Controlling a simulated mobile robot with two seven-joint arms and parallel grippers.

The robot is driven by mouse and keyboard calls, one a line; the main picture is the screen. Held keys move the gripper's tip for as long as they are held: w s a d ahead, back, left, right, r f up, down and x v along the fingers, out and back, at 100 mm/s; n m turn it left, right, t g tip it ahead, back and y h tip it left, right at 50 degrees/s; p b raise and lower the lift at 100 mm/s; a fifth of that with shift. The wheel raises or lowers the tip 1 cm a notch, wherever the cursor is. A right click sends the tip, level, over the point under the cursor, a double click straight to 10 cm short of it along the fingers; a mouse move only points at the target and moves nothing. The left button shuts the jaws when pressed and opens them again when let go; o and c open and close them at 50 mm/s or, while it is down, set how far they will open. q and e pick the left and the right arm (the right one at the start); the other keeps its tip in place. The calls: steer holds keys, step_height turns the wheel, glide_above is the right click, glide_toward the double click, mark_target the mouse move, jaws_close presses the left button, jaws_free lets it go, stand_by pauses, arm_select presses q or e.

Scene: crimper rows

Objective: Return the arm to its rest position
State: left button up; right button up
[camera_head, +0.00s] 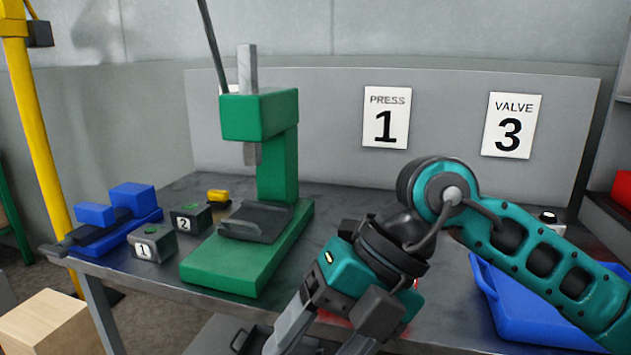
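My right arm (540,255) comes in from the right and bends at a teal elbow joint over the workbench (455,295). My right gripper (318,345) points down and to the left at the bottom edge, in front of the bench. Its two grey fingers stand apart, and I see nothing held between them. The fingertips are cut off by the frame. My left gripper is not in view.
A green press (262,120) stands on the bench. Two numbered dark blocks (152,243) and a blue vise-like tool (132,197) are left of it. A blue tray (515,310) lies under my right forearm. A wooden box (45,325) is at lower left.

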steer(key=a+r+m+g+y, duration=0.2)
steer(key=a+r+m+y, duration=0.3)
steer(key=y, duration=0.9)
steer(key=w+d+f+m+t+h+p, duration=0.1)
steer(key=w+d+f+m+t+h, duration=0.3)
steer(key=m+t, duration=0.65)
steer(key=w+d+f+m+t+h, duration=0.1)
steer(key=w+d+f+m+t, duration=0.35)
steer(key=m+t, duration=0.55)
steer(key=d+f+m+t+h, duration=0.2)
steer(key=d+f+m+h, duration=0.5)
steer(key=f, duration=0.4)
steer(key=s+d+f+m+g+h, duration=0.1)
steer(key=s+d+f+g+h, duration=0.2)
steer(key=s+f, duration=0.3)
steer(key=s+d+f+m+g+h, duration=0.1)
steer(key=s+d+f+g+h, duration=0.3)
steer(key=f, duration=0.9)
steer(key=shift+s+m, duration=0.35)
steer(key=shift+s, duration=0.5)
steer(key=shift+d, duration=0.1)
